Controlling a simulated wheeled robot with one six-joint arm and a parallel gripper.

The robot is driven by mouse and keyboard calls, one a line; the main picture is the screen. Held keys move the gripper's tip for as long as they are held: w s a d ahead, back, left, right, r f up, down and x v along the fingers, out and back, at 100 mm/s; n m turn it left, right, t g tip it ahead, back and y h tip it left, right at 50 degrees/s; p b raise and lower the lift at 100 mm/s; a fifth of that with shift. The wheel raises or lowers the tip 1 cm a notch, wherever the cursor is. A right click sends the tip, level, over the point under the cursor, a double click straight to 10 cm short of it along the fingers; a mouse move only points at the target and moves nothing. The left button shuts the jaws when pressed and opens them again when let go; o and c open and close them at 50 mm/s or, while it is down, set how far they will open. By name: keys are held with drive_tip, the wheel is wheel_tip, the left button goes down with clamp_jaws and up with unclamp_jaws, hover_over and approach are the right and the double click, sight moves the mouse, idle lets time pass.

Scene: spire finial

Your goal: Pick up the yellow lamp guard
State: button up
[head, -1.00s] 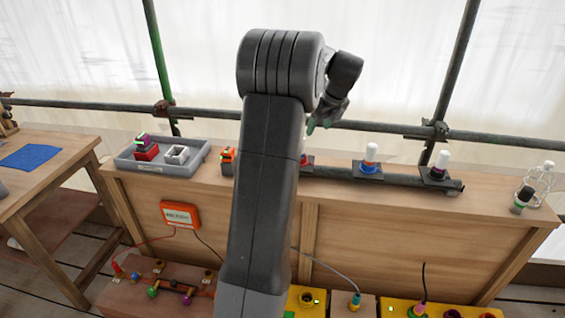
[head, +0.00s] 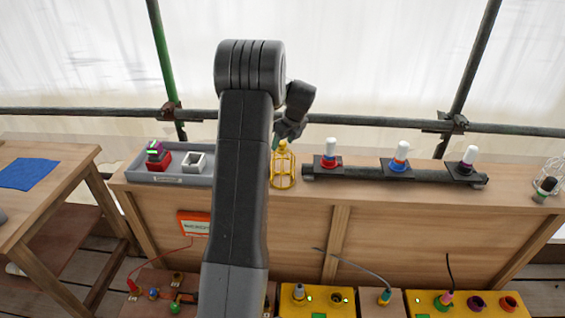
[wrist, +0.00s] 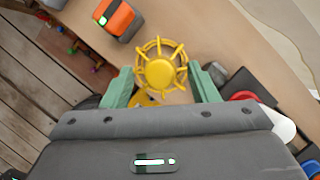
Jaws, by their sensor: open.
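The yellow lamp guard (head: 283,172), a wire cage with a round cap, stands upright on the wooden bench just right of my arm. In the wrist view the guard (wrist: 161,72) is seen from above, with its cap between and slightly beyond the green fingertips. My gripper (wrist: 163,88) is open and empty, with a gap on each side of the guard. In the head view my gripper (head: 280,140) is at the height of the guard's top. I cannot tell whether the fingers reach down around it.
An orange device (wrist: 118,19) lies near the guard in the wrist view. A dark rail (head: 375,174) with several lamps stands to the right. A grey tray (head: 180,180) is left, a white wire guard (head: 549,172) far right. Scaffold tubes run behind the bench.

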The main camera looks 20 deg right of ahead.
clamp_jaws()
drive_tip(key=shift+r, duration=0.1)
